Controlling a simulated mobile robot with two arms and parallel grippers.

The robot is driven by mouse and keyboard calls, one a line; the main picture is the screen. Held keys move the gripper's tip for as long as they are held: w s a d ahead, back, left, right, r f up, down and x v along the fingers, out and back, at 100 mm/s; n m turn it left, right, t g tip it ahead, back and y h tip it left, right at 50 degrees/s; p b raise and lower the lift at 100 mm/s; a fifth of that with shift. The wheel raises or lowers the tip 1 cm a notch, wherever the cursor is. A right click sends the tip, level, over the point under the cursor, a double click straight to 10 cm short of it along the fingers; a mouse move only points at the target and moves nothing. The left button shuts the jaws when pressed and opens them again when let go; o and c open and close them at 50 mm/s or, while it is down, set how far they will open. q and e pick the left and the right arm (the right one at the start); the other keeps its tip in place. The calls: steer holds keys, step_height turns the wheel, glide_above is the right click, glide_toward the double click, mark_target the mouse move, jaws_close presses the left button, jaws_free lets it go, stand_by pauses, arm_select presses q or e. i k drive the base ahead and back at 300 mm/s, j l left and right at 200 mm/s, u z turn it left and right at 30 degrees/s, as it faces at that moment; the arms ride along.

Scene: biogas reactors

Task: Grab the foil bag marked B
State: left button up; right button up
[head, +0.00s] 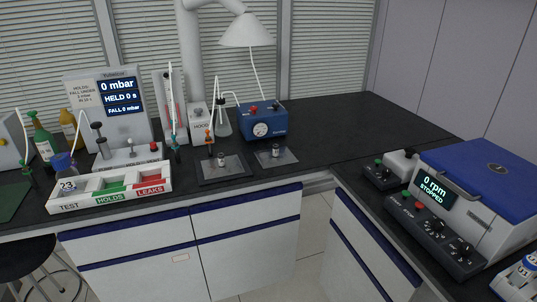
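I cannot make out any foil bag marked B in the head view. Neither of my grippers shows in it. A white tray (59,208) labelled TEST, HOLDS and LEAKS lies near the front edge of the left bench.
A pressure unit (81,110) reading 0 mbar stands behind the tray. A centrifuge (485,172) reading 0 rpm fills the right bench. The back corner of the bench (335,120) is clear.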

mark_target(277, 156)
steer(key=i+l+u, duration=0.15)
steer(key=i+u, duration=0.15)
steer(key=i, duration=0.15)
steer(key=i+l+u, duration=0.2)
steer(key=i+u, duration=0.15)
steer(key=i, duration=0.1)
